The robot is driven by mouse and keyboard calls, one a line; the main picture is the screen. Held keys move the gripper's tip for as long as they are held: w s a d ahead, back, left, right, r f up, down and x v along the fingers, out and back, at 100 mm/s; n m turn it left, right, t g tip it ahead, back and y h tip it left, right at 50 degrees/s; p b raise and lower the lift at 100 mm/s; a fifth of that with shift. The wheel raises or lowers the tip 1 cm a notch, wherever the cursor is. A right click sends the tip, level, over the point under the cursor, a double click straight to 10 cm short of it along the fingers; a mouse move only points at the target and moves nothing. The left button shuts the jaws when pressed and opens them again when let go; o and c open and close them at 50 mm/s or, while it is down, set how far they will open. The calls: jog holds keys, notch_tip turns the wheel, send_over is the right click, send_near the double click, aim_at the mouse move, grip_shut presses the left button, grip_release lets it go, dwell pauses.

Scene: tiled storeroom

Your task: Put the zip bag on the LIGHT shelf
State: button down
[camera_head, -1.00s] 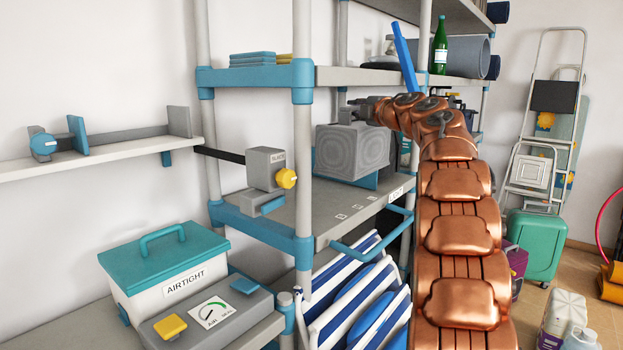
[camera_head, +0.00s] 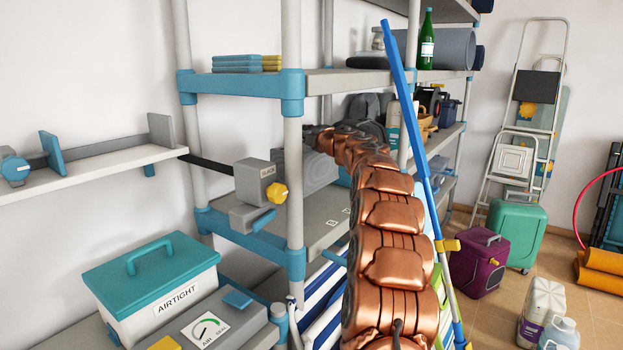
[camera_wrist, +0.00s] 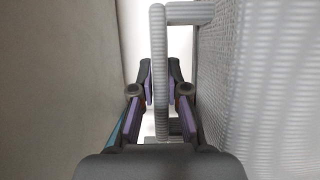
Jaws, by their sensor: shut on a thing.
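My gripper (camera_wrist: 160,82) is shut on a grey upright bar (camera_wrist: 158,40) like a handle. A short arm at the top joins the bar to a grey ribbed body (camera_wrist: 265,90) at the right of the wrist view. In the head view my arm reaches to the grey rounded block (camera_head: 320,172) on the middle shelf (camera_head: 335,203); my fingers are hidden there. I cannot tell whether the ribbed body is this block. I cannot pick out a zip bag, and no label reading LIGHT is legible now.
A grey post (camera_head: 293,180) stands just left of my arm. A blue pole (camera_head: 412,130) leans across the shelf front. A grey box with a yellow knob (camera_head: 276,193) sits at the shelf corner. A purple case (camera_head: 478,265) stands on the floor right of my arm.

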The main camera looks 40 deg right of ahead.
notch_tip(320, 180, down, 5)
jog(key=shift+a+r+b, duration=0.1)
jog(key=shift+a+b, duration=0.05)
jog(key=shift+b, duration=0.55)
jog(key=shift+f+b, duration=0.4)
jog(key=shift+f, duration=2)
jog(key=c, duration=1.2)
grip_release()
